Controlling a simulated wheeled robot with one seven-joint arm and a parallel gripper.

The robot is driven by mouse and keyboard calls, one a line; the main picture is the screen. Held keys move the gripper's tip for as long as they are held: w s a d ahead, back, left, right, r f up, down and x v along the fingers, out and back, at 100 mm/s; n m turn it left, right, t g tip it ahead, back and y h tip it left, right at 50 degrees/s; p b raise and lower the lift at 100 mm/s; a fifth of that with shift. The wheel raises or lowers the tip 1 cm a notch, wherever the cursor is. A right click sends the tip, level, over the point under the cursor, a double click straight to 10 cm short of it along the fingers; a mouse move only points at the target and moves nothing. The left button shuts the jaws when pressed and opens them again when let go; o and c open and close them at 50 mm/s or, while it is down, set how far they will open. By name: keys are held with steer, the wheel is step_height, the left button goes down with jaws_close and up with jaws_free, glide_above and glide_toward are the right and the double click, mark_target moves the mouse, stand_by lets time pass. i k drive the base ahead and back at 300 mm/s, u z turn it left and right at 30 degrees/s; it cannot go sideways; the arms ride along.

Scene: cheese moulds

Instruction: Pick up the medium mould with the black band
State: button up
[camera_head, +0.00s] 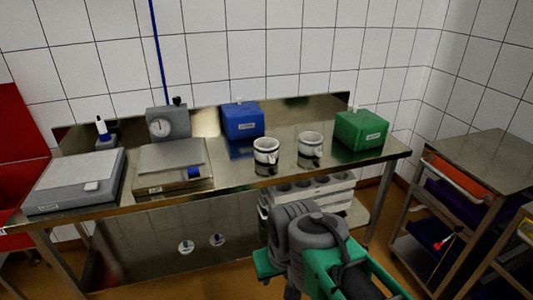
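The right mould (311,145) has a paler, greyish band. They look close in size, so I cannot tell for sure which is the medium one. My grey and green arm is folded at the bottom centre, in front of and below the table edge. Its fingers do not show, and both moulds stand free of it.
On the steel table (235,180) are a blue box (242,121) behind the left mould, a green box (361,131) at right, a dial device (168,124), and scales (75,182) at left. A pale rack (335,189) sits below the front edge. A cart (480,160) stands right.

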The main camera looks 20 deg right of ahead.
mark_target(268, 153)
steer(key=z, duration=1.1)
steer(key=i, duration=1.1)
steer(key=u, duration=2.75)
